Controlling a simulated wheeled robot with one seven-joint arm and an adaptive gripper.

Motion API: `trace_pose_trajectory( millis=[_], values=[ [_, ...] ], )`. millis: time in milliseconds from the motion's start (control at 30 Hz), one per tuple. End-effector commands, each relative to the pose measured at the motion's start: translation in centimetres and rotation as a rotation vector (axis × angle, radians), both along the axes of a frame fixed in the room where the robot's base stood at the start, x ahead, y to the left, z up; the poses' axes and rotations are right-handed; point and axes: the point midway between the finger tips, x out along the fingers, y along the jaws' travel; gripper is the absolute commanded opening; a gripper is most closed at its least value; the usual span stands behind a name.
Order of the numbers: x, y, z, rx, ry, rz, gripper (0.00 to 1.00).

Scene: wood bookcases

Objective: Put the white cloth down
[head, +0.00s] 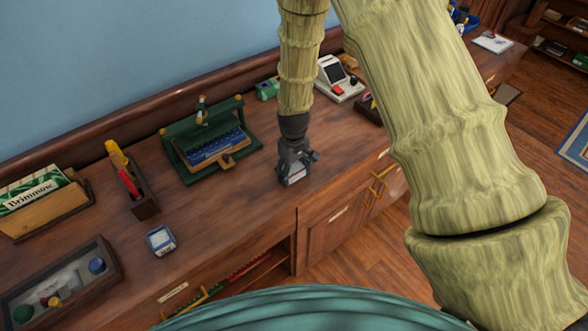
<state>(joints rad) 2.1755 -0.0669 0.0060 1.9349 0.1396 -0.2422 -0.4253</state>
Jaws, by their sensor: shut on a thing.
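My gripper (296,165) is dark and points down over the wooden counter, right of the green case. It is shut on a small white thing, which I take to be the white cloth (296,175). Only a small patch of the cloth shows between and below the fingers; the rest is hidden by them. The cloth is at or close above the counter top (240,195); I cannot tell if it touches.
An open green case (190,160) stands left of my gripper, and a white device (338,78) stands behind right. A small blue-and-white box (160,240), a pen holder (143,203) and a tray (112,262) are farther left. Bare counter lies between box and gripper.

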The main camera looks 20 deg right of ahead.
Motion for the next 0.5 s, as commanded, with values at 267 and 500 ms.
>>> trace_pose_trajectory(
  millis=[267,500],
  values=[
    [0.0,0.01,-0.27,0.0,0.0,0.001,0.34],
    [0.0,0.0,-0.28,0.0,0.0,0.0,0.85]
  ],
)
